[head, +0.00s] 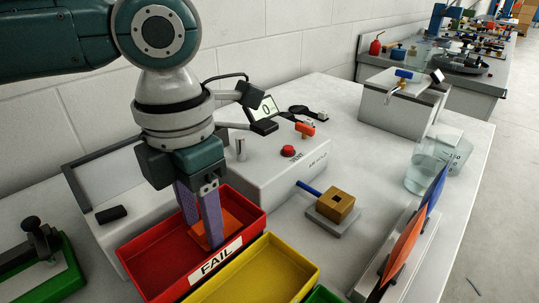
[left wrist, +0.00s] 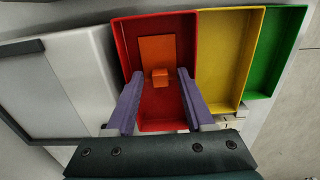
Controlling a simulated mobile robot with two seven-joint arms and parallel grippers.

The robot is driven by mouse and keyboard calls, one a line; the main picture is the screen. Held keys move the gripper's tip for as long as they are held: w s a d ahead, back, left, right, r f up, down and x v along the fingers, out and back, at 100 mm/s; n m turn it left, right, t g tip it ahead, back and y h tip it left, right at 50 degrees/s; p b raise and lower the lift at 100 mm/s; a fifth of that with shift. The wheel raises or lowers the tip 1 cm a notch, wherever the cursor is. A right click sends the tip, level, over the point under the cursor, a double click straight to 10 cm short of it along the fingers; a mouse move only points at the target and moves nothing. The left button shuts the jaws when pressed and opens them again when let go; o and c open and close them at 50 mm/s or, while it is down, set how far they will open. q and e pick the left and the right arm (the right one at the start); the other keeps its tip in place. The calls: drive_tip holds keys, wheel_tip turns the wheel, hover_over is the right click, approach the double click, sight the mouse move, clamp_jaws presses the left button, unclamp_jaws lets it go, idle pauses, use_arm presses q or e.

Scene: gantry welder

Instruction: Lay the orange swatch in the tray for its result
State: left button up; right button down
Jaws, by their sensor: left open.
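The orange swatch (head: 230,222) lies in the red tray (head: 158,247), which is labelled FAIL. In the left wrist view the swatch (left wrist: 157,50) is a flat orange plate with a small raised orange block, resting towards the far end of the red tray (left wrist: 122,45). My left gripper (head: 203,232) reaches down into the red tray beside the swatch. Its two purple fingers are apart, one on each side of the small block in the left wrist view (left wrist: 160,76), with gaps showing. Part of the swatch is hidden behind the fingers in the head view. My right gripper is not in view.
A yellow tray (head: 290,258) and a green tray (left wrist: 278,45) stand beside the red one. A grey tester (head: 270,170) with a red button and small display stands behind. A rack at right holds orange (head: 408,240) and blue (head: 436,190) panels, near a glass beaker (head: 425,172).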

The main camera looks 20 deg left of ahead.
sight(202, 226)
use_arm(q)
wheel_tip(202, 226, up, 13)
drive_tip(key=p, duration=0.1)
drive_tip(key=shift+r+p, duration=0.15)
drive_tip(key=shift+p, duration=0.2)
idle(0.3)
